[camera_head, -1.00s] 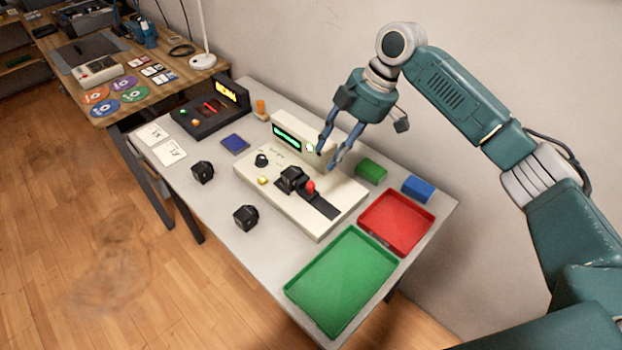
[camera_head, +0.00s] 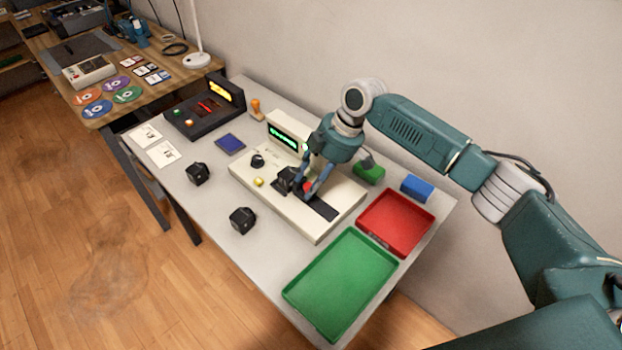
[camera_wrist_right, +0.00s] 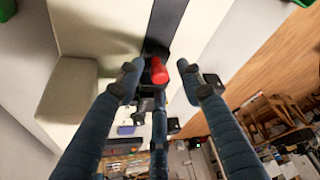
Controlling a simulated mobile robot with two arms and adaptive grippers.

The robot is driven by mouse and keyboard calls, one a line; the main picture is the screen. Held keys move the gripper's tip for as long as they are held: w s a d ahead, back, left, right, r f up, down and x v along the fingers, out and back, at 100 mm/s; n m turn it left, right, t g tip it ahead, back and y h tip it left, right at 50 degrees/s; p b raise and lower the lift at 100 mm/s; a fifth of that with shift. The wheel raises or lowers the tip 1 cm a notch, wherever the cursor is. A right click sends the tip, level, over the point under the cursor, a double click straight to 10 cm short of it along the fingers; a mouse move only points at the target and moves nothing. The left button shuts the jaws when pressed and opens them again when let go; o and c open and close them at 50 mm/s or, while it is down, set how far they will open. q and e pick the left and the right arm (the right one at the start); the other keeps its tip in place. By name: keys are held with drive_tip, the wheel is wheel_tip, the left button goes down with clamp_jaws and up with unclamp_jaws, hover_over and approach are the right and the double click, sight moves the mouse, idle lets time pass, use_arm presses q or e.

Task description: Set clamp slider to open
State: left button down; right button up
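The cream clamp device (camera_head: 290,216) stands on the grey table, with a lit green display (camera_head: 283,139) on its raised back part. Its slider has a red knob (camera_head: 308,187) on a dark track (camera_head: 323,210), beside a black block (camera_head: 286,178). My right gripper (camera_head: 306,191) is down over the slider, its fingers around the red knob and partly hiding it. In the right wrist view the fingers (camera_wrist_right: 158,78) are apart, with the red knob (camera_wrist_right: 158,70) between their tips; I see no clear contact. My left gripper is not in view.
A red tray (camera_head: 430,222) and a green tray (camera_head: 360,315) lie at the table's right. Two black cubes, one of them near the front edge (camera_head: 242,220), sit left of the device.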

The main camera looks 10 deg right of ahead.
drive_tip(key=shift+f, duration=0.1)
clamp_jaws()
drive_tip(key=s+p, duration=0.1)
drive_tip(key=s+d+p, duration=0.1)
drive_tip(key=shift+s+d+r+p, duration=0.2)
drive_tip(key=shift+d+p, duration=0.05)
drive_tip(key=shift+p, duration=0.05)
drive_tip(key=shift+s+d+f, duration=0.1)
drive_tip(key=shift+s, duration=0.05)
drive_tip(key=shift+f, duration=0.15)
unclamp_jaws()
drive_tip(key=shift+s, duration=0.1)
drive_tip(key=shift+r, duration=0.2)
